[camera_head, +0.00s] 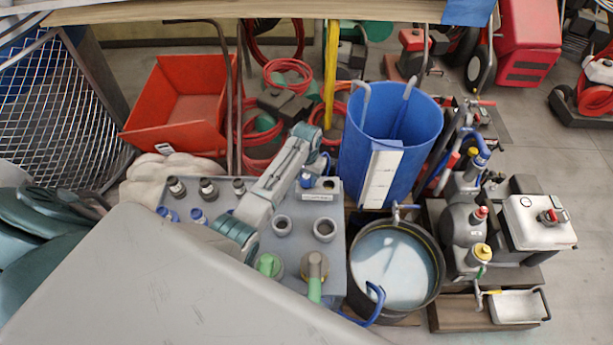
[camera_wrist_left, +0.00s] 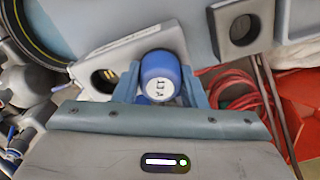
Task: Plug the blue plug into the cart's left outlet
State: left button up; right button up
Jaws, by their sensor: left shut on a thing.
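My left gripper (camera_head: 307,172) is over the grey cart top (camera_head: 258,240). It is shut on the blue plug (camera_head: 306,181), whose printed round end faces the camera in the left wrist view (camera_wrist_left: 158,78). The plug is at the left end of a pale outlet box (camera_head: 318,196). The box's right opening shows empty beside it; in the wrist view the box (camera_wrist_left: 125,52) appears turned around, with that opening on the left. The plug hides the left opening, and I cannot tell how far it is inside. My right gripper is out of view.
Several small plugs (camera_head: 208,188) stand at the cart's left. A black bucket of water (camera_head: 397,265) and a blue bin (camera_head: 388,130) stand at the right. A red tub (camera_head: 180,105) is behind left.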

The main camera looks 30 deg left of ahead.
pick_arm(q)
jog(key=shift+f, duration=0.15)
jog(key=o, duration=1)
jog(key=shift+o, duration=0.4)
notch_tip(320, 180, up, 10)
jog(key=b, duration=0.2)
jog(key=shift+b, duration=0.35)
jog(key=shift+r, duration=0.45)
